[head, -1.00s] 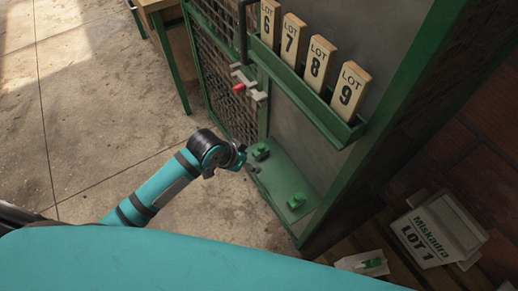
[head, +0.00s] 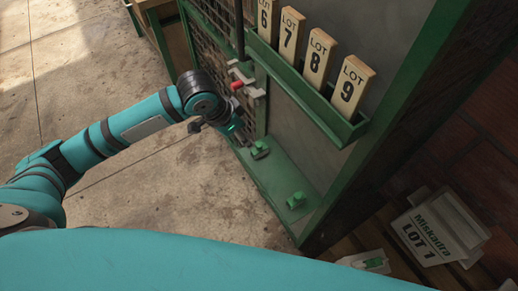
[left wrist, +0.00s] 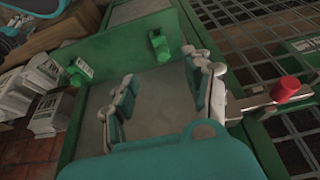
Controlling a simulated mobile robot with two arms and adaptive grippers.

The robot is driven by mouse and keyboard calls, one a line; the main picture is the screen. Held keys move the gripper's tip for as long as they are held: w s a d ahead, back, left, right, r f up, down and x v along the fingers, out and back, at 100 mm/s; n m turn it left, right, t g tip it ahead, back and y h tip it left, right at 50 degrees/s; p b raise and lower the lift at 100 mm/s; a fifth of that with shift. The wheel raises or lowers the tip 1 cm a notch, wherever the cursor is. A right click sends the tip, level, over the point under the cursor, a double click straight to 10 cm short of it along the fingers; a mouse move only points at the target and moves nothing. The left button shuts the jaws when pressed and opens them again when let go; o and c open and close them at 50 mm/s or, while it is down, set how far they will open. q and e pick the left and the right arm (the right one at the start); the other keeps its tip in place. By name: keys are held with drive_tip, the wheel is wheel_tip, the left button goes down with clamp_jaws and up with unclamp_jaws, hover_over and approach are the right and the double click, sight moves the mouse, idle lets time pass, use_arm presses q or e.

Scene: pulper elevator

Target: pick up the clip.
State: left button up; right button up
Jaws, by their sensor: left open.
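Two green clips are on the green ledge at the foot of the cabinet: a far clip (head: 259,150) and a near clip (head: 296,200). A third green clip (head: 375,263) is on a pale packet at the bottom right. My left gripper (head: 232,130) is just left of the far clip, apparently above the ledge and partly hidden by its own wrist. In the left wrist view, the open, empty fingers (left wrist: 163,90) have a green clip (left wrist: 160,45) beyond them, outside the gap. Another green clip (left wrist: 82,68) is further left. My right gripper is not in view.
A latch with a red knob (head: 237,85) sticks out from the cabinet close to my left gripper; the knob also shows in the left wrist view (left wrist: 286,88). Numbered lot blocks (head: 319,55) stand in a green rack above. A Lot 1 bag (head: 440,228) is at right. Floor at left is clear.

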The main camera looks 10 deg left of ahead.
sight(258, 145)
use_arm(q)
drive_tip(key=x, duration=0.6)
drive_tip(key=shift+w+d+f+b, duration=0.1)
drive_tip(key=shift+d+f+b, duration=0.05)
drive_tip(key=shift+f+b, duration=0.15)
drive_tip(key=shift+w+b+x, duration=0.15)
drive_tip(key=shift+x, duration=1.35)
drive_tip(key=shift+w+b+x, duration=0.1)
drive_tip(key=shift+b+x, duration=0.05)
drive_tip(key=shift+x, duration=1.35)
drive_tip(key=shift+d+r, duration=0.1)
drive_tip(key=shift+r, duration=0.1)
drive_tip(key=c, duration=1)
drive_tip(key=shift+r, duration=0.1)
